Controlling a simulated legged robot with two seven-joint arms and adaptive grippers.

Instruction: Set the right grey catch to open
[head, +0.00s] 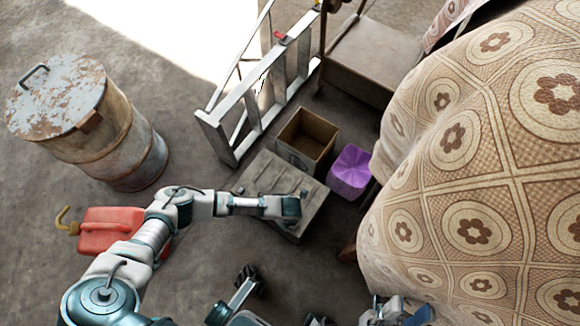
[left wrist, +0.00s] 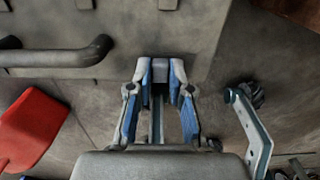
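The grey case (head: 263,176) lies flat on the floor in the middle of the head view. In the left wrist view, the case (left wrist: 130,30) fills the upper part, with a dark bar handle (left wrist: 60,52) at its left. My left gripper (head: 291,208) is over the case's near right part. In the left wrist view, its fingertips (left wrist: 160,70) are close together at the case's near edge. A small grey piece, apparently the right catch (left wrist: 160,78), shows between them; whether they press on it is unclear. My right gripper (head: 397,309) is low at the bottom edge, partly cut off.
A red fuel can (head: 103,228) and a rusty drum (head: 125,150) stand left. An open cardboard box (head: 308,135) and a purple container (head: 350,172) are behind the case. A patterned cloth (head: 480,180) covers something large on the right.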

